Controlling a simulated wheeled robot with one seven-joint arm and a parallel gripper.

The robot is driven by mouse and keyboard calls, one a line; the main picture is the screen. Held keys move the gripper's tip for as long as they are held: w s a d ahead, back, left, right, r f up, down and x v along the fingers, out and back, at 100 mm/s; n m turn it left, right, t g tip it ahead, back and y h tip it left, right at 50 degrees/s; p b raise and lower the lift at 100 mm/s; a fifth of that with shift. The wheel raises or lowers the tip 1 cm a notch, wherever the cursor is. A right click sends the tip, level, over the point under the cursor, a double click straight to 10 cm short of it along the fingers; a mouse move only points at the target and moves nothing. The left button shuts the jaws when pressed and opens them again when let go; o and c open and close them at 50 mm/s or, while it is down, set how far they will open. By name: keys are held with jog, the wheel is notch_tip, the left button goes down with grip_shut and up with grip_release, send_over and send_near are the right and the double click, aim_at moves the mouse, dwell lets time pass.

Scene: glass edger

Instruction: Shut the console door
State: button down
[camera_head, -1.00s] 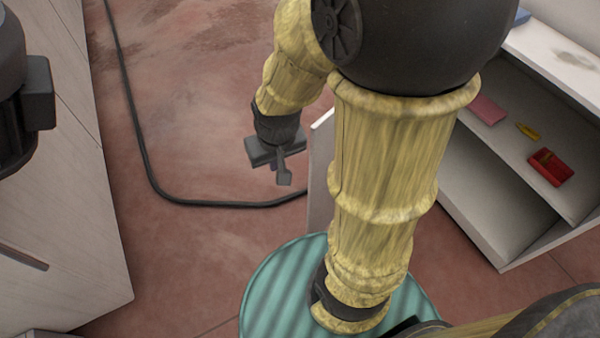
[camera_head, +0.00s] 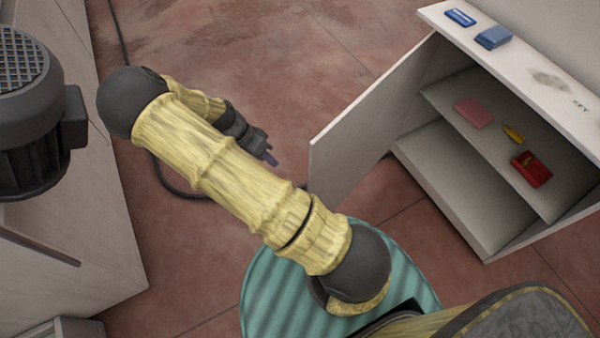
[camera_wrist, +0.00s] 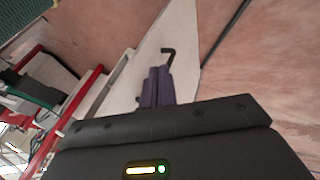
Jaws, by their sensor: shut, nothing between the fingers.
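The console (camera_head: 560,85) stands at the right in the head view. Its pale door (camera_head: 372,115) is swung wide open, the free edge pointing left toward my arm. My gripper (camera_head: 268,158) is shut and empty, just left of the door's free edge with a visible gap between them. In the wrist view the dark fingers (camera_wrist: 156,88) lie together in front of a pale panel that looks like the door (camera_wrist: 178,60). A dark hooked handle (camera_wrist: 168,54) shows on this panel just beyond the fingertips. Whether the fingers touch it I cannot tell.
Inside the console a shelf holds a pink block (camera_head: 473,112), a yellow item (camera_head: 513,134) and a red box (camera_head: 531,169). Blue items (camera_head: 493,37) lie on top. A grey motor (camera_head: 35,110) on a pale cabinet stands at left. A black cable (camera_head: 180,192) crosses the floor.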

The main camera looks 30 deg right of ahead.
jog(key=shift+w+d+f+m+h, duration=0.1)
jog(key=shift+w+m+h, duration=0.35)
jog(key=shift+m+h, duration=0.15)
jog(key=shift+f, duration=0.1)
jog(key=s+d+f+p, duration=0.1)
jog(key=s+d+f, duration=0.5)
jog(key=f, duration=0.1)
jog(key=shift+s+d+f+p, duration=0.3)
jog(key=shift+s+f+p, duration=0.1)
